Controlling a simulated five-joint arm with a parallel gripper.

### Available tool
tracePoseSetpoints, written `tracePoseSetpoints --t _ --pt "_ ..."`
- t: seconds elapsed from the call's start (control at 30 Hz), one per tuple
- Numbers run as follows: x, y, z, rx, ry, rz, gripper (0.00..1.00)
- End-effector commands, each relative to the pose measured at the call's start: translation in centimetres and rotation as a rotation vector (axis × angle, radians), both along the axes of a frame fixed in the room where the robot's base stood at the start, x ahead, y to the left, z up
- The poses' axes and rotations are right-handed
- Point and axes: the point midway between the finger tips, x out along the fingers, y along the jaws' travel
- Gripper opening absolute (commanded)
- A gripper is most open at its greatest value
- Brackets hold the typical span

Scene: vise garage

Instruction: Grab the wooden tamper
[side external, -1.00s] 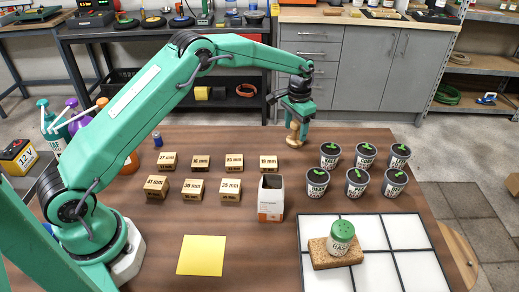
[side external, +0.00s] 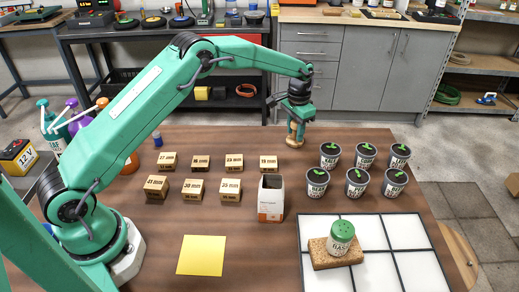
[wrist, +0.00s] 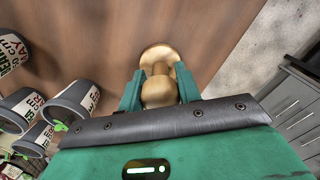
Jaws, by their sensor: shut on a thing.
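The wooden tamper (side external: 294,141) stands near the back edge of the brown table, its wide pale base at or close to the tabletop. My gripper (side external: 297,121) is above it and shut on its upper part. In the wrist view the tamper (wrist: 159,62) shows its round knob and disc between the two green fingers of my gripper (wrist: 158,90). The fingers sit on both sides of the knob. I cannot tell whether the base touches the table.
Several labelled pots (side external: 330,154) stand to the right of the tamper. Several wooden blocks (side external: 234,161) and an open white-and-orange box (side external: 271,199) stand to the left and front. A white tray (side external: 405,235), a cork block with a green-lidded jar (side external: 341,238) and a yellow sheet (side external: 201,255) lie nearer.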

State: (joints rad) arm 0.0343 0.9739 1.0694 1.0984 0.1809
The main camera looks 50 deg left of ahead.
Motion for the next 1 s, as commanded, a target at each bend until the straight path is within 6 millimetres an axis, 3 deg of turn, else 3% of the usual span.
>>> tracePoseSetpoints --t 0.37,0.67,1.0 --pt "0.0 0.0 0.8 0.000 -0.001 0.000 0.10" --pt "0.1 0.0 4.3 0.000 -0.004 0.000 0.10" --pt "-2.9 -4.6 7.4 -0.001 -0.003 -0.004 0.10"
